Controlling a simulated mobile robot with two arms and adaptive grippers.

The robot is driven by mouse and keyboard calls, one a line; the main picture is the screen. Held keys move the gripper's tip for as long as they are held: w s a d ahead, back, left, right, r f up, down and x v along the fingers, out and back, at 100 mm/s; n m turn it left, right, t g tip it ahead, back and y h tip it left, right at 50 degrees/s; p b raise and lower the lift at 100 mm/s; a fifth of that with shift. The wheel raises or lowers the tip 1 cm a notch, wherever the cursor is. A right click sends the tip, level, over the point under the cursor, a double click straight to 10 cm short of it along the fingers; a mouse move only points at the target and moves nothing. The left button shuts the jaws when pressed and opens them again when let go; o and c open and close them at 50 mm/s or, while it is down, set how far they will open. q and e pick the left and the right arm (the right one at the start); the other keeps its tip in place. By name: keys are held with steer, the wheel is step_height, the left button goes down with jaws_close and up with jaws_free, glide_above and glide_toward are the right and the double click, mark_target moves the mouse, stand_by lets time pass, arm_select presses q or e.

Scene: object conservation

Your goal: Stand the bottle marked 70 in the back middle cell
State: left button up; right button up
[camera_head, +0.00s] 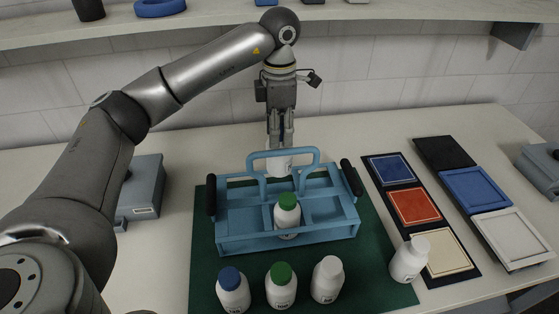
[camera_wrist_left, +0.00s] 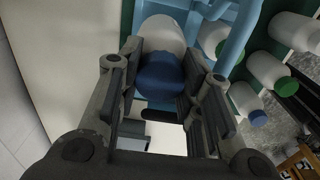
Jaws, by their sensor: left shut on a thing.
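My left gripper (camera_head: 281,146) points down behind the handle of the blue carrier (camera_head: 240,243). It is shut on a white bottle (camera_head: 279,168), at the back middle cell. In the left wrist view the bottle (camera_wrist_left: 163,35) has a blue cap (camera_wrist_left: 160,74) between the fingers of the gripper (camera_wrist_left: 163,58). Its label is hidden, so I cannot read its number. The handle partly covers it, and I cannot tell whether its base touches the cell floor. A green-capped bottle (camera_head: 287,214) stands in the front middle cell. My right gripper is not in view.
On the green mat (camera_head: 205,270), in front of the carrier, stand a blue-capped bottle (camera_head: 233,291), a green-capped bottle (camera_head: 281,287) and a white-capped bottle (camera_head: 327,280). Another white bottle (camera_head: 409,260) stands at the right. Coloured trays (camera_head: 413,207) lie further right.

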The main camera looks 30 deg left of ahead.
mark_target(279, 164)
arm_select(q)
step_height(279, 164, down, 5)
steer(key=shift+f+p, duration=0.2)
steer(key=shift+p, duration=0.4)
steer(key=shift+f, duration=0.65)
step_height(279, 164, down, 3)
steer(key=shift+f+p, duration=0.15)
steer(key=shift+p, duration=0.55)
steer(key=shift+w+f, duration=0.1)
steer(key=shift+f, duration=0.2)
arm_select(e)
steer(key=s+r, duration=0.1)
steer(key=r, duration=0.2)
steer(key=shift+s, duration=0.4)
arm_select(q)
steer(key=o, duration=0.7)
steer(key=shift+f, duration=0.15)
steer(key=shift+o, duration=1.1)
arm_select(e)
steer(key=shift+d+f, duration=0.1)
